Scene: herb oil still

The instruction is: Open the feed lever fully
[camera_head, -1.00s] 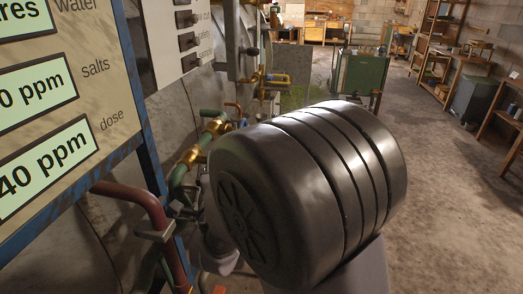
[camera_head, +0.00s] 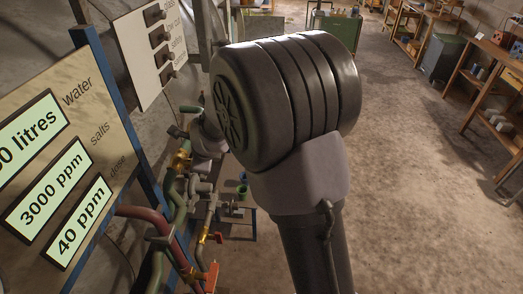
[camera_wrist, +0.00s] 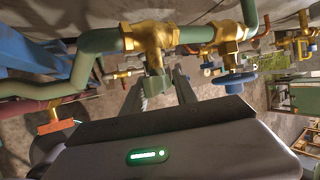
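In the wrist view a brass valve (camera_wrist: 152,40) sits on a thick green pipe (camera_wrist: 97,42). A stubby grey-green lever (camera_wrist: 155,80) hangs from it. I see no label that names it as the feed lever. My gripper (camera_wrist: 160,84) has its two grey fingers apart, with the lever showing between them, nearer the left finger. I cannot tell whether either finger touches it. In the head view my arm hides the gripper, and a brass valve (camera_head: 181,160) shows on the green pipe left of the arm.
A second brass valve (camera_wrist: 228,38) with a blue handwheel (camera_wrist: 234,80) is close on the right. An orange-red handle (camera_wrist: 57,126) is at lower left. In the head view a readout board (camera_head: 50,150) and a switch panel (camera_head: 155,50) stand left; open floor (camera_head: 420,200) lies right.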

